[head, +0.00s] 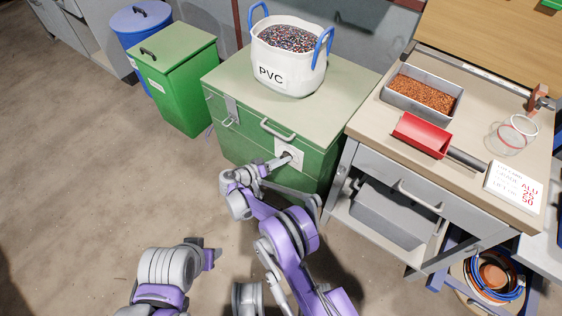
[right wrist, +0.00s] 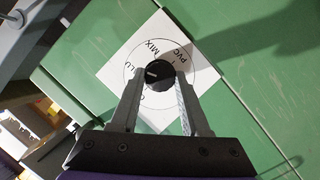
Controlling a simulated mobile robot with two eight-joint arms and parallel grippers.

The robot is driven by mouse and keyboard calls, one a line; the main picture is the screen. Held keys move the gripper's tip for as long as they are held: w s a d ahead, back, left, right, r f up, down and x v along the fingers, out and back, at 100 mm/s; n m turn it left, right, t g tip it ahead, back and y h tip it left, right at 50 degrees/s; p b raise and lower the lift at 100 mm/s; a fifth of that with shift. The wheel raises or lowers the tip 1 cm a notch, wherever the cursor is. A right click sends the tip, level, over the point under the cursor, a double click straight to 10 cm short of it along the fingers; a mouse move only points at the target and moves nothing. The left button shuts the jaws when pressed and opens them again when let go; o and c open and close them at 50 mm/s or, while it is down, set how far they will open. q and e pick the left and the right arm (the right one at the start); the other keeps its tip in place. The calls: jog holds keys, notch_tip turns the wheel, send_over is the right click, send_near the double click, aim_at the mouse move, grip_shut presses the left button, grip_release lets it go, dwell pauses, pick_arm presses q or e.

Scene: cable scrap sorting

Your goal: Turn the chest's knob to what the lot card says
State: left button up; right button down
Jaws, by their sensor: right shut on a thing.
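The green chest (head: 262,147) stands in the middle of the head view. Its black knob (right wrist: 159,75) sits on a white square dial plate (right wrist: 125,73) marked MIX, PVC and two labels partly hidden by my fingers, one ending in "LU". A short white mark on the knob lies toward its left side; the exact setting is hard to tell. My right gripper (right wrist: 160,82) is shut on the knob, one finger on each side. The lot card (head: 515,192) on the bench reads ALU in red, with numbers below. My left gripper (head: 212,255) is over the floor, its jaws unclear.
A white PVC tub (head: 289,62) with blue handles stands on the chest. The bench (head: 465,185) at right holds a metal tray (head: 421,98) of copper granules, a red scoop (head: 420,134) and a glass jar (head: 508,138). Green (head: 178,80) and blue bins stand left. Floor at left is clear.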

jog(key=shift+n, duration=0.3)
dwell(0.4)
jog(key=shift+c, duration=1.9)
grip_release()
jog(key=p+v, duration=0.1)
jog(key=v, duration=1)
jog(key=shift+p, duration=0.35)
jog(key=shift+w+f, duration=0.15)
